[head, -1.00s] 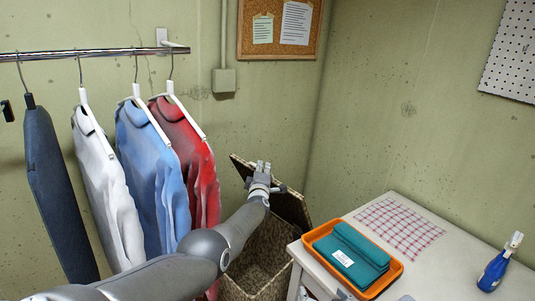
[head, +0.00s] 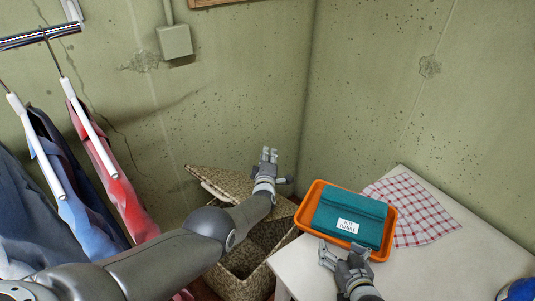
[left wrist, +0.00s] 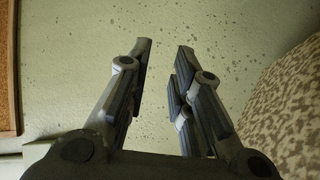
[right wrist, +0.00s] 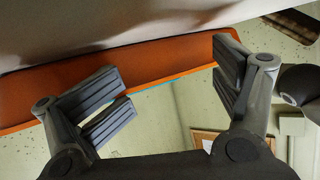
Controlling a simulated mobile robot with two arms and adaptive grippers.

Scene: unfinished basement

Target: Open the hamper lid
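The woven hamper (head: 238,287) stands on the floor in the corner, left of the table. Its lid (head: 222,182) is raised at a tilt, with the dark opening showing below it. My arm hides part of both. My left gripper (head: 269,155) is at the lid's right part, fingers apart and empty. In the left wrist view the open fingers (left wrist: 165,55) face the wall, and a woven surface, likely the lid, is close on the right. Contact cannot be told. My right gripper (head: 345,250) is open at the orange tray's front edge; its spread fingers (right wrist: 175,75) show nothing held.
A blue bottle (head: 520,290) is at the lower right. Hanging clothes (head: 110,190) are on the left.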

